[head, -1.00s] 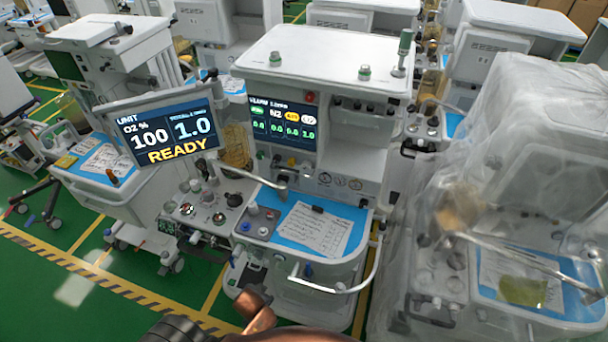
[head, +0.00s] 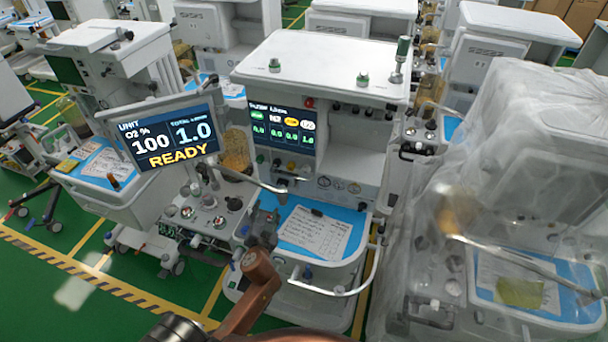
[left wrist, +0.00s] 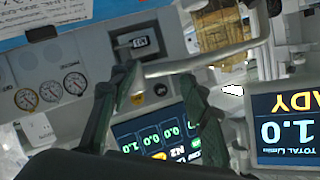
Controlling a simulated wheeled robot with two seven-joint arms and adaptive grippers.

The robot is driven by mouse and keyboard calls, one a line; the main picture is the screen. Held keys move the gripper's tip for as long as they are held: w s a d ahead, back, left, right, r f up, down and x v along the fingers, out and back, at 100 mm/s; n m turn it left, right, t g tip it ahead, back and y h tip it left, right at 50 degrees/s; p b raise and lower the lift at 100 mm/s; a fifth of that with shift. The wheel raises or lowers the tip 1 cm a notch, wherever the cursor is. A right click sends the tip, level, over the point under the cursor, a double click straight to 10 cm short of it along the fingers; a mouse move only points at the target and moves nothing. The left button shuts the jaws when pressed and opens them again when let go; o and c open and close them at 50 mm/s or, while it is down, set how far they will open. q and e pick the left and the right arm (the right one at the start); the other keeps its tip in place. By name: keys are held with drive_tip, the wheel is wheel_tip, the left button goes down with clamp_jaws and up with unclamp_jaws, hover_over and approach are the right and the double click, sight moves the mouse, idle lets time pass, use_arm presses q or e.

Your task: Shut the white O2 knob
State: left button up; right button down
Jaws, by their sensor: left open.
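The white O2 knob cannot be picked out for certain. Small pale knobs (head: 195,188) stand on the left panel of the middle cart (head: 320,65), their labels too small to read. A white knob beside the blue work surface, seen earlier, is now covered by my left gripper (head: 263,218). That gripper is over the cart's front left corner. In the left wrist view my left gripper (left wrist: 158,100) has its two dark fingers apart, with no knob held. A metal tube (left wrist: 205,60) crosses that view behind or between them; I cannot tell which. My right gripper is not seen.
A tilted monitor (head: 165,135) reads O2 100, total 1.0, READY. The flow screen (head: 283,125) also shows upside down in the left wrist view (left wrist: 155,135). A metal arm (head: 250,178) crosses above the panel. A plastic-covered cart (head: 500,170) stands close right.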

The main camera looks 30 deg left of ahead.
use_arm(q)
drive_tip(key=w+d+r+m+t+h, duration=0.1)
drive_tip(key=w+d+r+m+t, duration=0.25)
drive_tip(key=w, duration=0.35)
drive_tip(key=m+t+h, duration=0.1)
drive_tip(key=m+h, duration=0.1)
approach(305, 172)
drive_tip(key=w, duration=0.1)
drive_tip(key=shift+h, duration=0.4)
drive_tip(key=x, duration=0.6)
drive_tip(key=shift+w+a, duration=0.2)
drive_tip(key=shift+a, duration=0.2)
drive_tip(key=shift+w+a, duration=0.25)
drive_tip(key=shift+w, duration=0.45)
drive_tip(key=c, duration=1.2)
